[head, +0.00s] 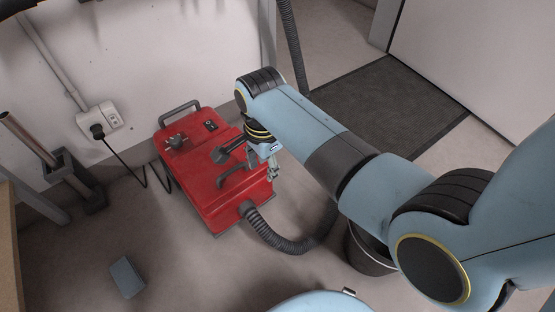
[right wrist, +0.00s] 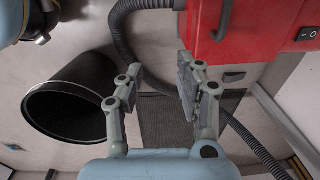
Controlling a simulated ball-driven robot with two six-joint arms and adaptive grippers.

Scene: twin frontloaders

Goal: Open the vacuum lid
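The red vacuum (head: 205,190) stands on the floor left of centre in the head view, with a carry handle (head: 178,112) at its back and a switch on top. Its top looks closed. My right gripper (head: 272,168) is over the vacuum's right side, by a dark curved handle (head: 236,178); contact cannot be told from here. In the right wrist view the gripper (right wrist: 160,74) has its fingers apart with nothing between them. The red vacuum body (right wrist: 240,35) and a dark handle (right wrist: 228,77) show to the right of the fingers there. My left gripper is not in view.
A black corrugated hose (head: 280,240) runs from the vacuum's front towards a black bin (head: 365,255), partly hidden by my right arm. A power cord leads to a wall socket (head: 100,118). A grey-blue block (head: 127,277) lies on the floor. A dark mat (head: 380,105) lies behind my arm.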

